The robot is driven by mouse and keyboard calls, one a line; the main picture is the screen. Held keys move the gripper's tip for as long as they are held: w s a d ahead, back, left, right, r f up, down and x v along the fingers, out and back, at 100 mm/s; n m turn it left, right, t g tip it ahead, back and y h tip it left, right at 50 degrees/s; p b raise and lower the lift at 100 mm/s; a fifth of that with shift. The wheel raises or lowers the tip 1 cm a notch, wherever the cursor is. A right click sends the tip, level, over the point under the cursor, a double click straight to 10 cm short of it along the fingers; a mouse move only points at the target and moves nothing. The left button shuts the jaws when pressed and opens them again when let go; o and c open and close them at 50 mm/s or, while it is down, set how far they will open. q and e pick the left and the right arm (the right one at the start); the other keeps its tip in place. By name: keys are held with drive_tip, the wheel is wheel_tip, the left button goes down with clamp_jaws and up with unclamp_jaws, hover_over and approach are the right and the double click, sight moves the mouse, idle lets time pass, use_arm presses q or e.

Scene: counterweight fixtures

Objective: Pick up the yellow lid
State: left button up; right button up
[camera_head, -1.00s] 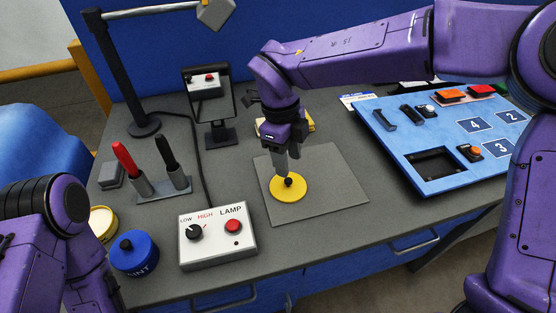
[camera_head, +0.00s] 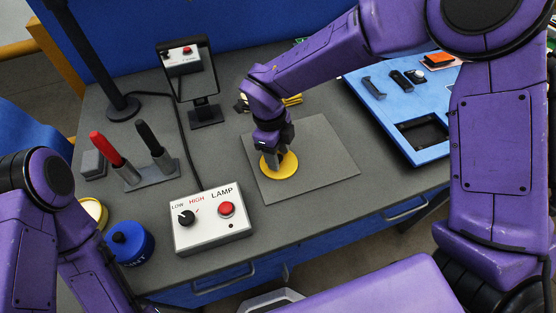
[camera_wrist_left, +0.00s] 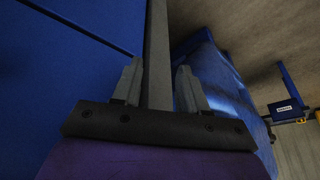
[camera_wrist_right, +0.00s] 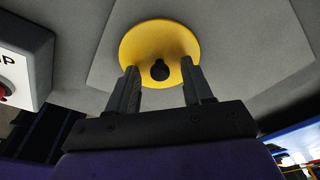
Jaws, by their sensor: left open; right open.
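The yellow lid (camera_head: 287,167) is a round disc with a small black knob, lying on the grey mat (camera_head: 325,180) on the table. In the right wrist view the lid (camera_wrist_right: 160,36) shows with its knob (camera_wrist_right: 160,69) between and beyond my open fingers. My right gripper (camera_head: 273,160) points down at the lid and hides its knob in the head view. The right gripper (camera_wrist_right: 160,85) is empty; whether its tips touch the lid is hard to tell.
The white lamp box (camera_head: 210,222) with a knob and red button stands left of the mat. The mat's right side is clear.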

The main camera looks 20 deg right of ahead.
drive_tip(key=shift+s, duration=0.1)
clamp_jaws()
drive_tip(key=shift+r, duration=0.1)
